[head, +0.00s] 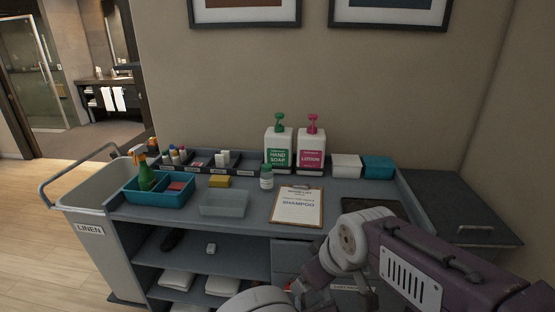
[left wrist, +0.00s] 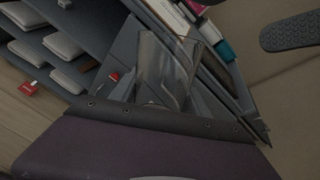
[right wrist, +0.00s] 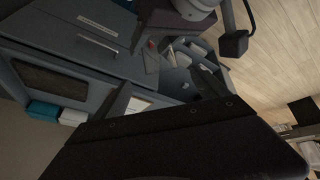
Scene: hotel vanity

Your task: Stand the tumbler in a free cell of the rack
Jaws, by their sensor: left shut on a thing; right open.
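A clear see-through tumbler (left wrist: 165,65) is in front of my left gripper in the left wrist view, tilted in the picture. My left gripper (left wrist: 162,88) is shut on it; the finger edges are hard to make out through the glass. My right gripper (right wrist: 195,97) is open and empty; mostly its dark body shows in the right wrist view. Neither gripper shows in the head view, where a purple and white arm of mine covers the lower right. I cannot pick out a tumbler rack for certain.
The grey cart top (head: 340,187) bears a divided organizer (head: 205,169), a teal caddy (head: 160,197), a clear bin (head: 223,206), a yellow sponge (head: 219,182), a small bottle (head: 266,178), a clipboard (head: 297,206), soap (head: 279,150) and lotion (head: 311,152) pumps, and a dark tray (head: 371,207).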

